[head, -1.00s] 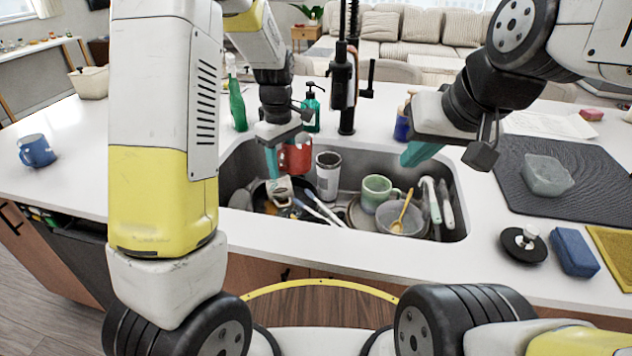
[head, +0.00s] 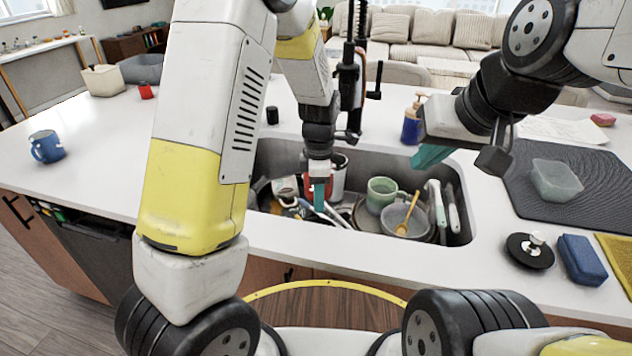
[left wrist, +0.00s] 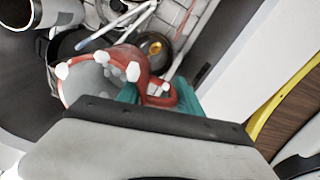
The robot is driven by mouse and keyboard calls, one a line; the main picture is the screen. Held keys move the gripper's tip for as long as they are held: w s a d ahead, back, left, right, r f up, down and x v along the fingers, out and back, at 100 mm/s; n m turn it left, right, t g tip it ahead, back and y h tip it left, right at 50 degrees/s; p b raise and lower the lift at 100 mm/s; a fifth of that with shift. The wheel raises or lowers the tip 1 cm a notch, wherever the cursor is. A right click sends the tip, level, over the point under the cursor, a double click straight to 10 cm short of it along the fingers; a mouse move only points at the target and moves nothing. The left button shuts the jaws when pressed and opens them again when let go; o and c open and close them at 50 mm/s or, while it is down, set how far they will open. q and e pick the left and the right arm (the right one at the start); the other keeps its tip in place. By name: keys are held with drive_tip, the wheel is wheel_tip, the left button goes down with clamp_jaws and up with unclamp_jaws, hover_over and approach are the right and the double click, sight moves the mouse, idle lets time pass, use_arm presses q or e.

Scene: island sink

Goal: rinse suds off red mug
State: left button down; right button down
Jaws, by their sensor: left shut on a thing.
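The red mug (head: 309,188) is inside the sink, mostly hidden behind my left gripper in the head view. In the left wrist view the red mug (left wrist: 88,80) shows its open mouth, with several white suds blobs on the rim and side. My left gripper (head: 319,195) is shut on the mug at its handle, its teal fingers on either side of it in the left wrist view (left wrist: 158,97). The black faucet (head: 356,95) stands behind the sink (head: 460,190); I see no water running. My right gripper (head: 430,157) hangs over the sink's right rear edge, its opening unclear.
A steel tumbler (head: 339,178), a green mug (head: 381,193), a bowl with a yellow spoon (head: 402,228) and several utensils crowd the sink. A blue-and-orange soap bottle (head: 411,122) stands behind it. A drying mat (head: 530,205) and blue sponge (head: 581,259) lie right. The left counter is mostly clear.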

sight(378, 71)
use_arm(q)
drive_tip(key=w+d+f, duration=0.2)
drive_tip(key=w+d, duration=0.4)
drive_tip(key=w, duration=0.2)
drive_tip(key=shift+d, duration=0.4)
drive_tip(key=shift+w, duration=0.1)
